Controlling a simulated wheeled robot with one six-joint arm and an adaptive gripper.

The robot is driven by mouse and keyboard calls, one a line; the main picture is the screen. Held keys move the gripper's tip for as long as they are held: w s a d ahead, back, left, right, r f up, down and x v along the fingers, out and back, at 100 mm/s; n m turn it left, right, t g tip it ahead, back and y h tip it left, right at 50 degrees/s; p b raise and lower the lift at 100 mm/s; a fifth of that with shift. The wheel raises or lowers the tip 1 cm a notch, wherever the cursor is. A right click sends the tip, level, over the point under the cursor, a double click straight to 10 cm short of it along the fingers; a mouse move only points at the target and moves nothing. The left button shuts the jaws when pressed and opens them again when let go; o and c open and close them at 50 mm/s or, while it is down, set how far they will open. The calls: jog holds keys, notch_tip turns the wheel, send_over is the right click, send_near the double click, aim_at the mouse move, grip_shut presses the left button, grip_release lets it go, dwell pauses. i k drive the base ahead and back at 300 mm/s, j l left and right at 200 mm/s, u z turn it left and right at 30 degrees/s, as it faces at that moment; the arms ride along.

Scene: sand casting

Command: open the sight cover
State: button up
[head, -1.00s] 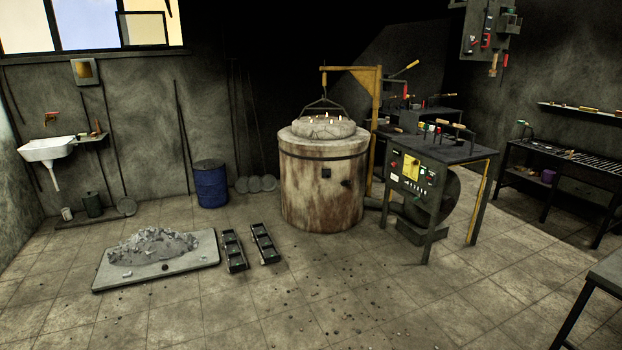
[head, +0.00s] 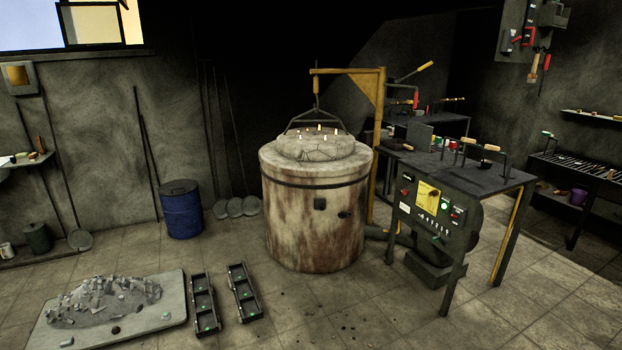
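The furnace (head: 300,235) is a large, rust-stained, pale cylinder with a dark band near its top. A small dark square plate (head: 320,204) sits on its front wall and looks like the sight cover. It appears flat against the wall, but it is too small to tell whether it is open or shut. A second small dark fitting (head: 345,215) is on the wall to its right. My gripper is not in view.
A control stand (head: 428,207) with a table top is right of the furnace, beside a yellow hoist post (head: 376,150). A blue drum (head: 181,212) stands left. Dark moulds (head: 244,292) and a sand slab (head: 170,318) lie front left. The floor before the furnace is mostly clear.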

aim_at(320, 204)
jog(key=i, duration=0.8)
jog(key=i+u, duration=0.1)
jog(key=i, duration=0.7)
jog(key=i+l, duration=0.15)
jog(key=i, duration=0.7)
jog(key=i+l, duration=0.1)
jog(key=i, duration=0.7)
jog(key=i+u, duration=0.1)
jog(key=i, duration=0.7)
